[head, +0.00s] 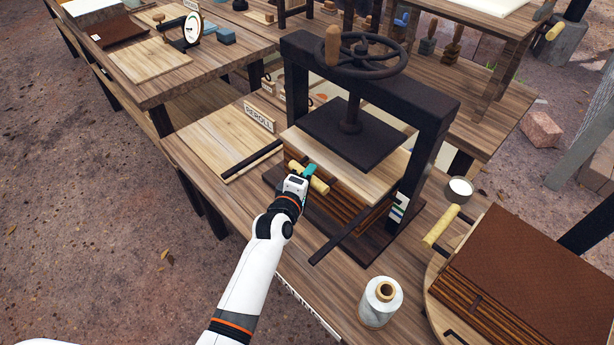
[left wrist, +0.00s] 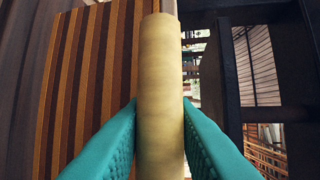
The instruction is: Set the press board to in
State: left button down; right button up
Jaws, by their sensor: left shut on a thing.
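The press board (head: 362,187) is a pale wooden slab lying on a stack of brown sheets (head: 345,207) in the dark press. The press's flat plate (head: 355,135) hangs over the board, with a visible gap at the near side. A yellowish cylindrical handle (head: 318,186) shows at the board's near left side. My left gripper (head: 307,172) is shut on this handle. In the left wrist view the handle (left wrist: 160,90) stands between the two teal fingers, and the striped stack (left wrist: 88,75) is at left. My right gripper is not in view.
The dark press frame (head: 425,130) carries a handwheel (head: 361,54) on top. A white spool (head: 381,302) stands at the bench's front. A brown stack (head: 530,265) with another yellow handle (head: 440,227) is at right. A REROLL sign (head: 259,117) stands left of the press.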

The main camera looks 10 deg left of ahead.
pick_arm(q)
jog(key=c, duration=1.5)
grip_release()
jog(key=shift+w+d+r, duration=0.1)
jog(key=shift+r, duration=0.05)
jog(key=shift+c, duration=0.2)
jog(key=o, duration=0.3)
jog(key=shift+w+d+f, duration=0.1)
jog(key=shift+w+f, duration=0.05)
jog(key=shift+f, duration=0.05)
jog(key=shift+o, duration=0.2)
jog(key=v, duration=1.2)
